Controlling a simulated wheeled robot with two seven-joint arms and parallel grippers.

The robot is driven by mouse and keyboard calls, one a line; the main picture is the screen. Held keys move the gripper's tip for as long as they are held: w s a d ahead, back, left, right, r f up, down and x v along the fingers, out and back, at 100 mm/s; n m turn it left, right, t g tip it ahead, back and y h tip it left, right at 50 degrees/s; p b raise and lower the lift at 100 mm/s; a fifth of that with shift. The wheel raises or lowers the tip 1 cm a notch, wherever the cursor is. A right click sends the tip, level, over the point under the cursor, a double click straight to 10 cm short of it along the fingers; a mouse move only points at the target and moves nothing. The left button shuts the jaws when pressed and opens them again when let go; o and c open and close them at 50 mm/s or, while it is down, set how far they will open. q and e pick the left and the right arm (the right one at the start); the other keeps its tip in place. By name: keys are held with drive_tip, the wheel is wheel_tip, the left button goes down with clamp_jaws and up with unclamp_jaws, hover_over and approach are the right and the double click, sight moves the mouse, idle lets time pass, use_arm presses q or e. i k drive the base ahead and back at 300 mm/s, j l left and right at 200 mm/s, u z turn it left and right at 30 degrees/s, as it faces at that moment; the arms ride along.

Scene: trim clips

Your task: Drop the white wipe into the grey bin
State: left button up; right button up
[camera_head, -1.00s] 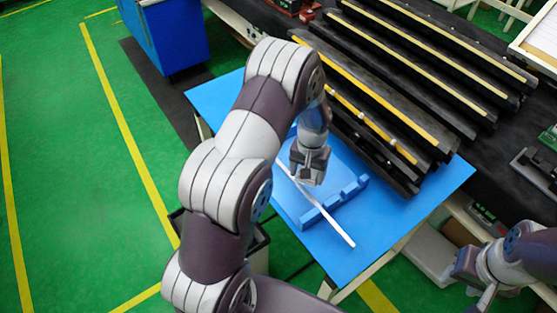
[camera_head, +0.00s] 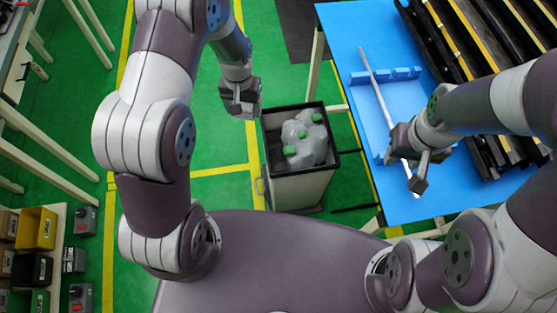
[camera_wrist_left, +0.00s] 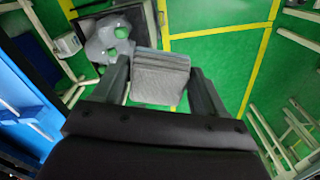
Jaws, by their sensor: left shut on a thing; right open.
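The white wipe (camera_wrist_left: 160,80), a folded pad that looks light grey, sits between the fingers of my left gripper (camera_wrist_left: 158,72) in the left wrist view. In the head view my left gripper (camera_head: 243,110) hangs just left of the grey bin, beyond its rim; the wipe cannot be made out there. The grey bin (camera_head: 298,190) stands on the floor, open at the top, with a dark rim. It holds crumpled pale plastic with several green lumps (camera_head: 303,138). My right gripper (camera_head: 420,176) is open over the blue table, near a white strip.
Shelves with small bins (camera_head: 35,228) stand at lower left. Green floor left of the bin is clear.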

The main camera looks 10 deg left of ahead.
sight(291, 153)
drive_tip(key=u, duration=0.15)
drive_tip(key=i+j+z, duration=0.2)
drive_tip(key=j, duration=0.15)
drive_tip(key=j+z, duration=0.15)
drive_tip(key=j, duration=0.2)
drive_tip(key=i+j+z, duration=0.2)
drive_tip(key=j, duration=0.2)
drive_tip(key=z, duration=1.2)
drive_tip(key=k+l, duration=0.05)
